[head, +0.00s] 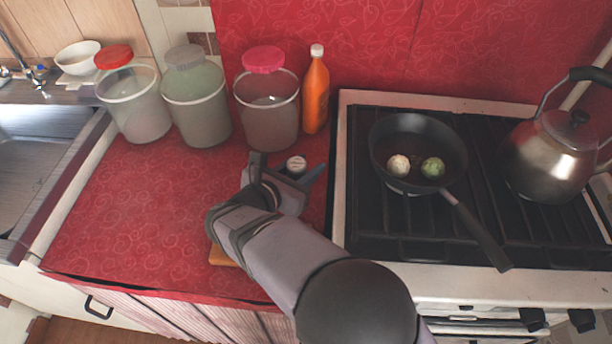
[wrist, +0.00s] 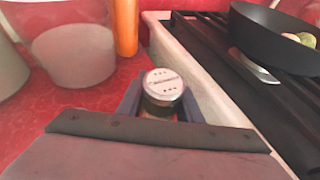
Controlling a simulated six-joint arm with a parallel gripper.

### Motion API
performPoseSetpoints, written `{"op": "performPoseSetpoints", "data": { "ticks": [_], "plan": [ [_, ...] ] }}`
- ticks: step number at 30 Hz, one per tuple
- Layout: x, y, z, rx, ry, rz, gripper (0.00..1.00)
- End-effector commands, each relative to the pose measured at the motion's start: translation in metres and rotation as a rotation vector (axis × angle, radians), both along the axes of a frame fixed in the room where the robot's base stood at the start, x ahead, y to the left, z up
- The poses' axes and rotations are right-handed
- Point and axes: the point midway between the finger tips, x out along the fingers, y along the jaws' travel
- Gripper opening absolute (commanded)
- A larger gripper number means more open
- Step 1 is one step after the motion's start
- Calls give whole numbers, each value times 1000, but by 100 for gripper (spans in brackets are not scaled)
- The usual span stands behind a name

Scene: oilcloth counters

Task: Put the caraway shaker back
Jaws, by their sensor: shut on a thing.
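The caraway shaker (head: 296,165) has a pale round cap with small dark holes and a printed label. In the wrist view the shaker (wrist: 163,86) stands between the fingers, cap up, with a dark body mostly hidden below. My gripper (head: 290,172) is shut on it over the red counter, left of the stove. In the wrist view my gripper (wrist: 160,105) has a finger on each side of the shaker. I cannot tell whether the shaker's base touches the counter.
Three lidded jars (head: 268,112) and an orange bottle (head: 316,92) stand along the back of the red counter (head: 150,220). A pan (head: 418,150) with two round items and a kettle (head: 550,155) are on the stove at right. A wooden board (head: 222,257) lies partly under my arm.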

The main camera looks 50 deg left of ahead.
Motion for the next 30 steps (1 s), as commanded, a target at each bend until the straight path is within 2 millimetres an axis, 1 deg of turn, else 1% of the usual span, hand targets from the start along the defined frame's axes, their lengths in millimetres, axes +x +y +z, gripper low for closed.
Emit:
{"op": "performPoseSetpoints", "data": {
  "ticks": [2,9,12,20,24,25,26,27,30],
  "plan": [
    [0,0,-3,-2,-1,1,9],
    [0,0,-30,-4,0,2,9],
    [0,0,-37,-2,0,1,9],
    [0,0,-37,0,0,1,9],
    [0,0,-41,-1,0,0,9],
    [0,0,-41,-1,0,0,34],
    [0,0,-40,-1,0,0,42],
    [0,0,-40,-1,0,0,51],
    [0,0,-40,-1,0,0,51]
  ]
}}
